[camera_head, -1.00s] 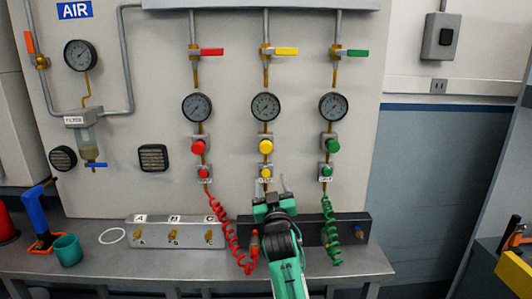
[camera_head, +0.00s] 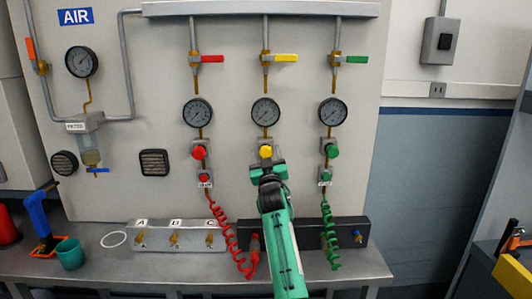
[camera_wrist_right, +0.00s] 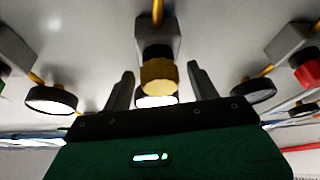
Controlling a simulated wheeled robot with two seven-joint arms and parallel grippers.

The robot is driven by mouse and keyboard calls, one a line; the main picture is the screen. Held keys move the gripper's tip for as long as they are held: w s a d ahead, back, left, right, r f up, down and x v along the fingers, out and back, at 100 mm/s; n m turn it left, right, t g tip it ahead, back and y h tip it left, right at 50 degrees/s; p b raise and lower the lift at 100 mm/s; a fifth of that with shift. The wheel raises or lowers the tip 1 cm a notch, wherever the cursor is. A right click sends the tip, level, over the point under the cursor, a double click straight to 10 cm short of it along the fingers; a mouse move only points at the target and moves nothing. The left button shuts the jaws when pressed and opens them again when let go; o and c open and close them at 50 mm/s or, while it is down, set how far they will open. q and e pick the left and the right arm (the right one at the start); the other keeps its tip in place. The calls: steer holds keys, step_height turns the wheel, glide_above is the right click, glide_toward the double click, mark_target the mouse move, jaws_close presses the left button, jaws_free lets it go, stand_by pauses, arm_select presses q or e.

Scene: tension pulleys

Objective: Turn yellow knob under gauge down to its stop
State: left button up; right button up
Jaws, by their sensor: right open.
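The yellow knob (camera_head: 266,152) sits on a grey block on the panel, below the middle gauge (camera_head: 265,112). My right gripper (camera_head: 267,163) is just in front of and below it in the head view. In the right wrist view the yellow knob (camera_wrist_right: 159,78) lies between the two spread fingers of my right gripper (camera_wrist_right: 160,70), with a gap on each side. The fingers are open and empty. The small yellow button lower on that line is hidden behind my right gripper and arm. My left gripper is not in view.
A red knob (camera_head: 199,152) is to the left and a green knob (camera_head: 333,152) to the right, each with its own gauge above. A red coiled hose (camera_head: 228,235) and a green coiled hose (camera_head: 328,235) hang on either side of my right arm.

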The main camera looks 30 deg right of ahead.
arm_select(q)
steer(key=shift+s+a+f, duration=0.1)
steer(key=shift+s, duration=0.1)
arm_select(e)
steer(key=shift+w+d+r, duration=0.1)
steer(key=shift+w+r, duration=0.05)
steer(key=shift+w, duration=0.1)
steer(key=c, duration=1)
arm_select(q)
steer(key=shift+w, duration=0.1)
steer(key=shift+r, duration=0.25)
